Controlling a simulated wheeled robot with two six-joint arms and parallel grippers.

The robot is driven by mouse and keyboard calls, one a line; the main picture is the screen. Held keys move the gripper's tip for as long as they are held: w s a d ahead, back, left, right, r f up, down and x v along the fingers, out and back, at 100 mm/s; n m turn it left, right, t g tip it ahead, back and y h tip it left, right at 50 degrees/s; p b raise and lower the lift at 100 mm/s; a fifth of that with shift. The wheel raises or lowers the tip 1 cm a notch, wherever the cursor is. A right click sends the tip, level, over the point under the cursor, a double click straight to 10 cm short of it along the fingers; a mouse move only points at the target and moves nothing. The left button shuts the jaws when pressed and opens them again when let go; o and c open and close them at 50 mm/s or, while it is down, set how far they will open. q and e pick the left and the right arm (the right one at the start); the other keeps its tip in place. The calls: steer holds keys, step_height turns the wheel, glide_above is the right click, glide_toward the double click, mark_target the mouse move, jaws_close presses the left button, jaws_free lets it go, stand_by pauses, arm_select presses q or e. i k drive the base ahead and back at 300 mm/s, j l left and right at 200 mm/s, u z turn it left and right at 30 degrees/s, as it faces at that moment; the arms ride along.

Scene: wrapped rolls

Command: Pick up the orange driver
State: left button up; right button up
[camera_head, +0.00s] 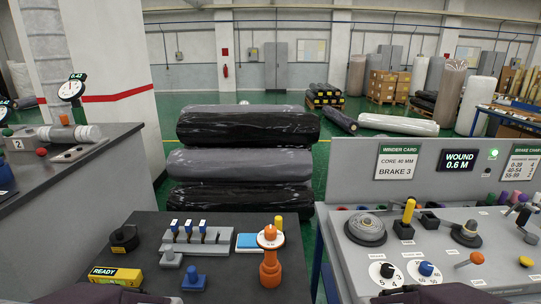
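An orange upright tool (270,272), which looks like the orange driver, stands on the dark table (225,290) near its right front. It has a wide base and a white-faced round top with an orange centre. Nothing is touching it. Dark parts of my arms show at the bottom left and bottom right edges. Neither gripper's fingers are in view.
Left of the tool are a blue knobbed piece (193,279), a grey rack with blue-topped levers (197,242), a blue-and-white pad (248,242), a black tape roll (124,238) and a yellow READY box (115,275). A grey control panel (345,270) stands right. Wrapped rolls (240,165) lie stacked behind.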

mark_target(269, 264)
steer(key=i+j, duration=0.15)
steer(key=j, duration=0.2)
steer(key=i+j, duration=0.2)
steer(key=j, duration=0.15)
steer(key=i+j+z, duration=0.1)
steer(key=j, duration=0.3)
steer(key=i+j, duration=0.2)
steer(key=j, duration=0.15)
